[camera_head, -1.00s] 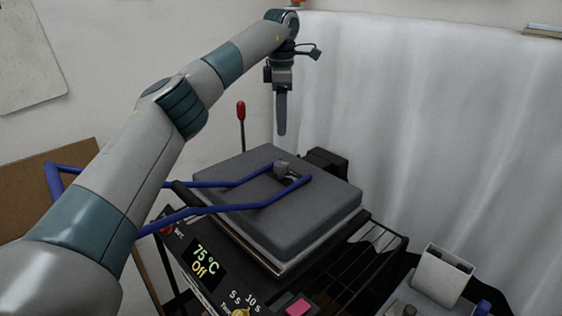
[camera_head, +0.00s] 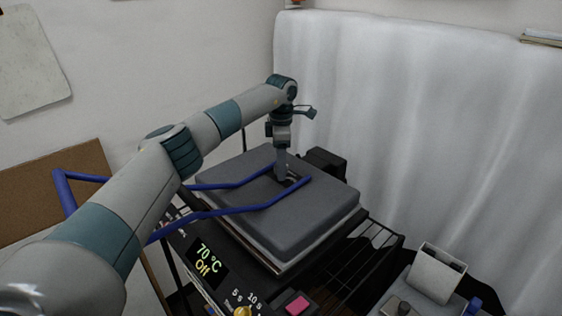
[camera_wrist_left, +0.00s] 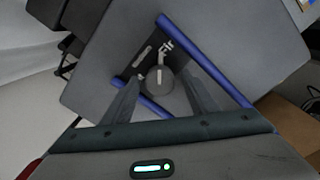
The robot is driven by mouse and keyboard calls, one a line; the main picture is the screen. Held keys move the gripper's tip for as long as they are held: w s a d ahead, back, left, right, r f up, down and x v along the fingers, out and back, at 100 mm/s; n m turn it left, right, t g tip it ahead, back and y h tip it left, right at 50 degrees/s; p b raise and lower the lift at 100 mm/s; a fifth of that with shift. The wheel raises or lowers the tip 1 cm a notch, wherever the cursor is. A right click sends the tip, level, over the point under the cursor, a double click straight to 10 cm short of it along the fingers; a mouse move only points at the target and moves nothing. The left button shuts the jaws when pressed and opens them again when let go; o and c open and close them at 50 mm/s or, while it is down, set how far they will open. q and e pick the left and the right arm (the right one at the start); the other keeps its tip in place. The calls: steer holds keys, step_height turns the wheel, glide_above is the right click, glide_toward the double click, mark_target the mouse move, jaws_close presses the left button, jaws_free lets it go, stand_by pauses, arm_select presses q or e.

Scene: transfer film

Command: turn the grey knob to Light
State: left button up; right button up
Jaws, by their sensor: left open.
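The grey knob (camera_wrist_left: 159,82) shows in the left wrist view on top of the heat press's grey upper plate (camera_wrist_left: 105,65), between the blue handle bars. My left gripper (camera_wrist_left: 160,76) is open, with one finger on each side of the knob. In the head view the left gripper (camera_head: 282,176) points down at the plate (camera_head: 300,222), and its fingers mostly hide the knob. I cannot tell whether they touch it. My right gripper is not in view.
The blue handle (camera_head: 240,207) runs around the knob area and out to the left. The press's front panel (camera_head: 205,262) reads 70 °C and Off, with a yellow knob (camera_head: 243,312) and pink button (camera_head: 297,305) nearby. A white curtain (camera_head: 420,130) hangs behind.

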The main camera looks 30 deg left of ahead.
arm_select(q)
steer(key=c, duration=1.1)
steer(key=shift+o, duration=0.2)
steer(key=shift+f+n, duration=0.1)
steer(key=shift+n, duration=0.2)
steer(key=n+b, duration=0.1)
steer(key=n, duration=0.2)
steer(key=shift+b, duration=0.4)
steer(key=n+b, duration=0.1)
steer(key=n, duration=0.2)
steer(key=shift+n, duration=0.3)
steer(key=n+b, duration=0.1)
steer(key=n, duration=0.5)
steer(key=shift+w, duration=0.1)
steer(key=n+b, duration=0.1)
steer(key=n, duration=0.5)
steer(key=shift+n+g, duration=0.3)
